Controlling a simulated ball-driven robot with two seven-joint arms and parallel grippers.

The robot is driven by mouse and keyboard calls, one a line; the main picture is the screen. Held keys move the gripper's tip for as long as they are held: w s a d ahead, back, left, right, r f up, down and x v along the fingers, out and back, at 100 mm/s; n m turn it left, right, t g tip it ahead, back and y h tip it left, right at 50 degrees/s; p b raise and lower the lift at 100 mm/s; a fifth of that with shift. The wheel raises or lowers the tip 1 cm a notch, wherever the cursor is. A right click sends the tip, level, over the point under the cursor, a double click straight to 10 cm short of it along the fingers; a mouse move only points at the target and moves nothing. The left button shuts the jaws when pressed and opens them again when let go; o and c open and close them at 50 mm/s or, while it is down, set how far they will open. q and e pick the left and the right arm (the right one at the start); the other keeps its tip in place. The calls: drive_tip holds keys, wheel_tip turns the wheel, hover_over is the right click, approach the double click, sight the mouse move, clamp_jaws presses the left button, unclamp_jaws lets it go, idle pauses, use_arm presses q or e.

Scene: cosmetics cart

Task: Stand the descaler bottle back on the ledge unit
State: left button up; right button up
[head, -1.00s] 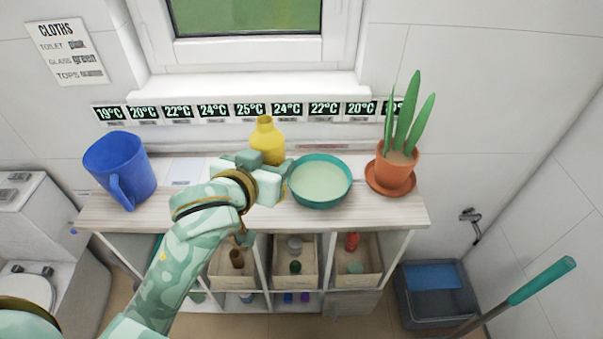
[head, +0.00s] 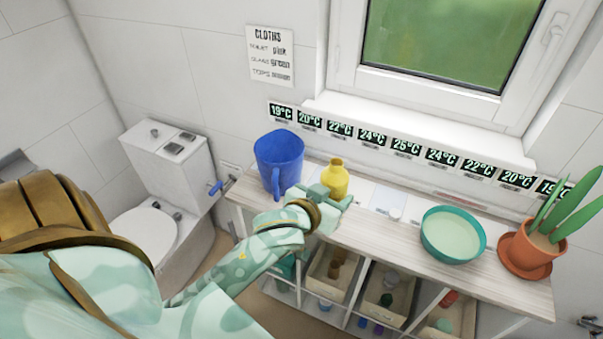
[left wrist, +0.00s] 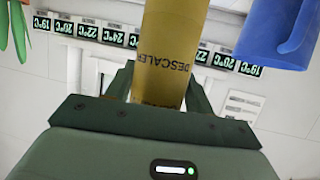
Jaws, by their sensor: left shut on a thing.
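The descaler bottle (head: 336,178) is yellow with a short neck. It stands upright in the head view, just right of the blue jug (head: 278,162), over the ledge unit (head: 375,235). My left gripper (head: 333,197) is shut on it. In the left wrist view the bottle (left wrist: 172,45), lettered DESCALER, sits between the fingers (left wrist: 160,92). The gripper hides the bottle's lower part in the head view, so I cannot tell whether its base touches the top. My right gripper is not in view.
A teal bowl (head: 453,236) and a potted plant (head: 535,250) stand on the unit to the right. The top between bottle and bowl is mostly clear, with a small white item (head: 395,213). Temperature labels (head: 406,147) line the back. A toilet (head: 160,190) is at left.

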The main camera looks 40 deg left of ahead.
use_arm(q)
drive_tip(key=w+a+f+b, duration=0.2)
drive_tip(key=w+f, duration=0.1)
drive_tip(key=f, duration=0.1)
drive_tip(key=w+a+f+b, duration=0.1)
drive_tip(key=w+a+f, duration=0.2)
drive_tip(key=w+f, duration=0.1)
drive_tip(key=w+a+f+b, duration=0.2)
drive_tip(key=w+a+f, duration=0.1)
drive_tip(key=w+f, duration=0.1)
drive_tip(key=shift+a+f+b, duration=0.2)
drive_tip(key=shift+f+b, duration=0.1)
drive_tip(key=shift+f, duration=0.1)
drive_tip(key=shift+r, duration=0.15)
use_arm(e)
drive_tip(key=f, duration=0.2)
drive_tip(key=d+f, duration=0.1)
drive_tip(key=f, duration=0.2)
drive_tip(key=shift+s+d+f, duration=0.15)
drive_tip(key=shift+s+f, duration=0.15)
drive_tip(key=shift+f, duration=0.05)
use_arm(q)
drive_tip(key=o, duration=1.2)
drive_tip(key=shift+f, duration=0.2)
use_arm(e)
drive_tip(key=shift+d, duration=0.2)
use_arm(q)
drive_tip(key=shift+o, duration=0.2)
